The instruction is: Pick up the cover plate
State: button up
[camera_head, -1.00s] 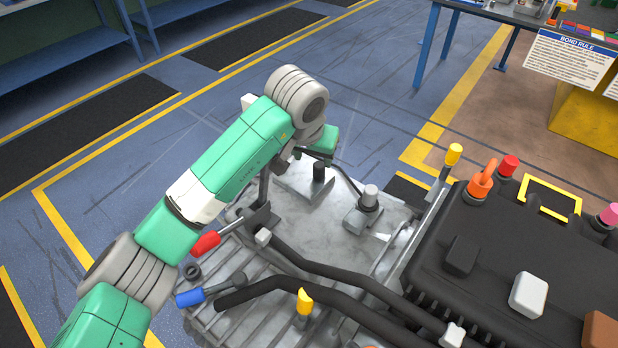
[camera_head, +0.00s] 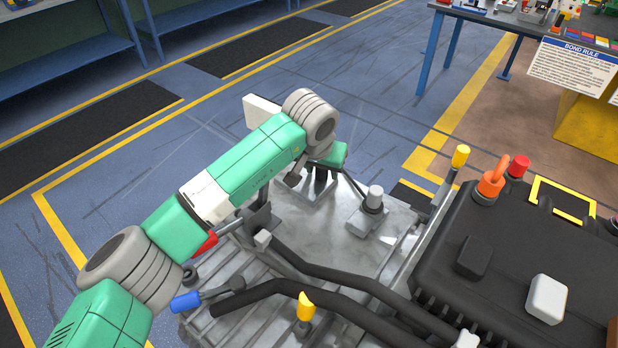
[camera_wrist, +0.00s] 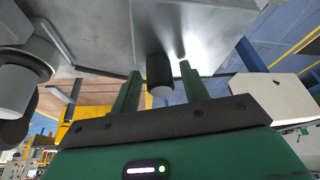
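The cover plate appears to be a flat grey metal plate (camera_head: 308,192) with an upright black knob (camera_head: 320,180), lying on the metal platform behind the black hoses. My wrist hides part of it. My gripper shows in the wrist view (camera_wrist: 159,72), its two green fingers apart. The dark, grey-ended knob (camera_wrist: 159,76) stands between the fingers, with a narrow gap visible at each side. The plate's metal face (camera_wrist: 205,30) fills the upper middle there. In the head view the fingertips are mostly hidden by my wrist.
A grey-topped post (camera_head: 373,200) on a small block stands right of the plate. Black hoses (camera_head: 330,283), a blue-handled lever (camera_head: 187,302) and a yellow-capped post (camera_head: 305,306) lie nearer. A black unit with coloured caps (camera_head: 520,260) stands right. Floor behind is open.

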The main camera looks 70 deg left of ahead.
grip_shut()
jog(key=shift+r+p, duration=0.35)
jog(key=shift+r, duration=0.2)
jog(key=r+p, duration=0.1)
jog(key=d+r, duration=0.1)
jog(key=r, duration=0.1)
jog(key=shift+p, duration=0.4)
jog(key=s+d+p, duration=0.1)
jog(key=d, duration=0.4)
jog(key=d+p, duration=0.1)
jog(key=d, duration=0.4)
jog(key=s+d+r+p, duration=0.1)
jog(key=d, duration=0.3)
jog(key=shift+s+d+p, duration=0.3)
jog(key=shift+s+d, duration=0.05)
jog(key=shift+d, duration=0.05)
